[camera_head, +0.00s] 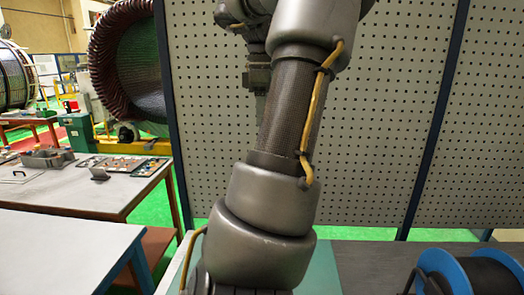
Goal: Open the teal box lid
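A flat teal surface (324,272) shows at the bottom centre, on both sides of my arm. My arm covers most of it, and the frame cuts it off. I cannot tell whether it is the lid of the teal box or a mat; no hinge, handle or side wall shows. One of my arms rises through the middle of the view and bends at the top. Behind it a small grey-green block hangs down, partly hidden; I cannot tell whether it belongs to a gripper. No gripper fingers show.
A dark worktop (375,262) lies right of the teal surface, with a blue spool of black cable (452,276) at the lower right. A pegboard panel (385,130) stands behind. Grey tables (60,245) are at left, one with metal parts. A large ring-shaped stator (108,60) stands beyond.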

